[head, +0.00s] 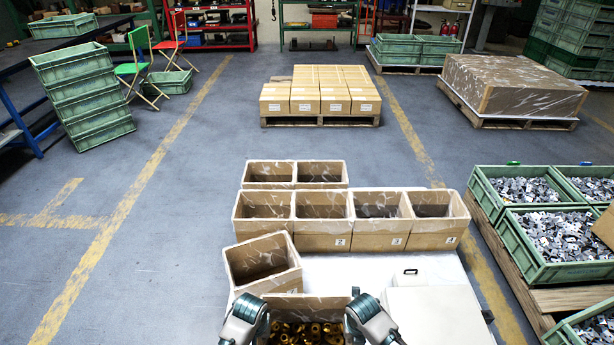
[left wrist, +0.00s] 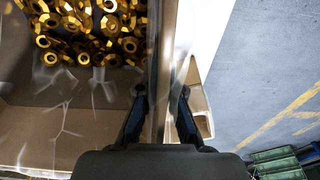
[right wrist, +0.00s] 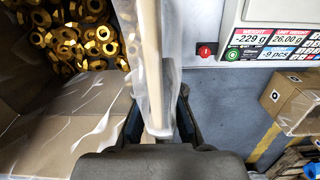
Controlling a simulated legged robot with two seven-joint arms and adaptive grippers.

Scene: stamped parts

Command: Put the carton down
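The carton (head: 311,307) is an open brown box with a clear liner and many gold nut-like parts (head: 300,333) inside. It is at the bottom centre of the head view, its lower part cut off. My left gripper (head: 262,308) is at its left side wall; in the left wrist view its fingers (left wrist: 160,95) are on both sides of the wall (left wrist: 157,50). My right gripper (head: 353,305) is at the right wall; in the right wrist view its fingers (right wrist: 158,108) flank the lined wall (right wrist: 150,50). Both look shut on it. The carton's underside is hidden.
A white slab (head: 435,312) lies at right. A scale display (right wrist: 270,38) reads -229 g. Green crates of metal parts (head: 560,245) stand right.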

